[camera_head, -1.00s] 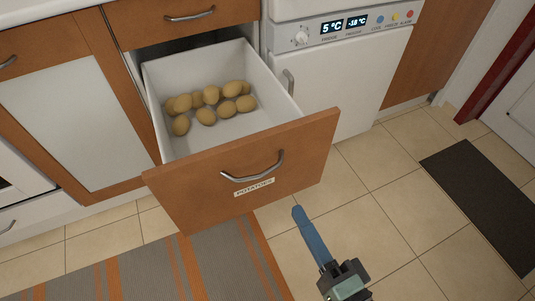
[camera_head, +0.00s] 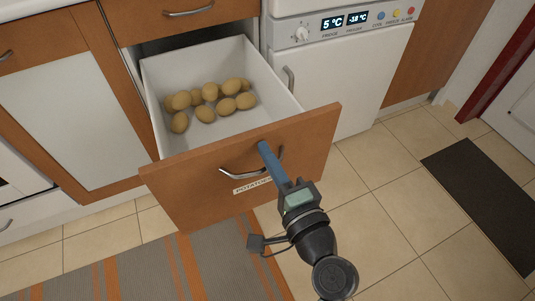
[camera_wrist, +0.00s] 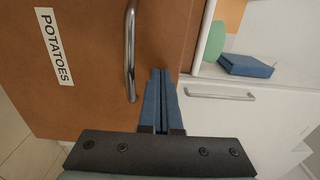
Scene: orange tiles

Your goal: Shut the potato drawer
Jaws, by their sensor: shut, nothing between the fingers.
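The potato drawer (camera_head: 200,187) is pulled well out below the counter. It has an orange-brown front, a curved metal handle (camera_head: 236,174) and a "POTATOES" label, and several potatoes (camera_head: 206,114) lie inside its white box. My gripper (camera_head: 263,146) has blue fingers, shut and empty. In the head view they overlap the right part of the drawer front and hide the handle's right end. In the wrist view the fingers (camera_wrist: 161,75) point at the drawer front (camera_wrist: 95,75), beside the handle (camera_wrist: 130,50). I cannot tell whether they touch the front.
A white fridge (camera_head: 345,85) with a display stands right of the drawer. Another closed drawer (camera_head: 180,12) is above it. A striped rug (camera_head: 180,265) and a dark mat (camera_head: 485,200) lie on the tiled floor. Bare tiles are free at the right.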

